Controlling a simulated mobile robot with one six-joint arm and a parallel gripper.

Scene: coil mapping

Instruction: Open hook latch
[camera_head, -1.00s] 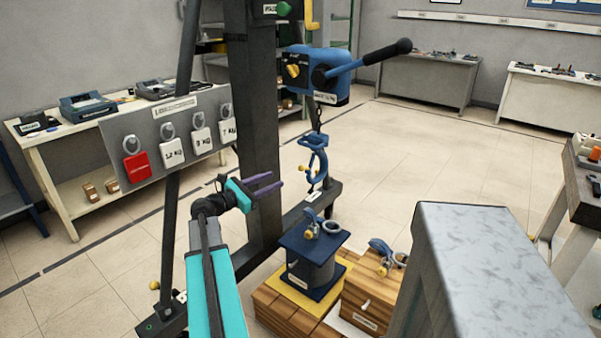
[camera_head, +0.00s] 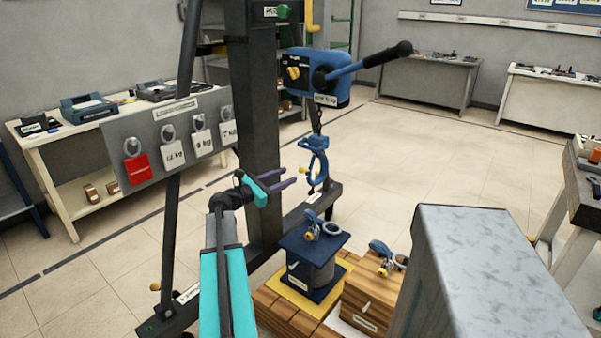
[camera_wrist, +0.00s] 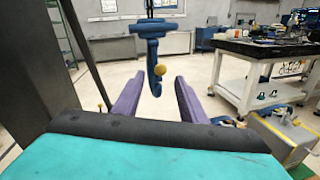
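The blue hook (camera_head: 316,160) hangs on a chain below the blue lever hoist (camera_head: 318,75). A yellow knob (camera_wrist: 159,70) shows on the hook in the wrist view, and the hook (camera_wrist: 153,50) hangs ahead, near the middle. I cannot tell whether its latch is open or shut. My gripper (camera_head: 290,178) is open and empty, with its purple fingers pointing toward the hook from the left. In the wrist view, my gripper (camera_wrist: 156,98) has its fingers spread on either side below the hook, apart from it.
A dark post (camera_head: 255,120) stands close behind my gripper. A weight board (camera_head: 170,140) is on the left. Below the hook, a blue-topped coil (camera_head: 316,265) and a wooden crate (camera_head: 372,300) carry shackle-like fittings. A grey box-like block (camera_head: 490,270) fills the lower right.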

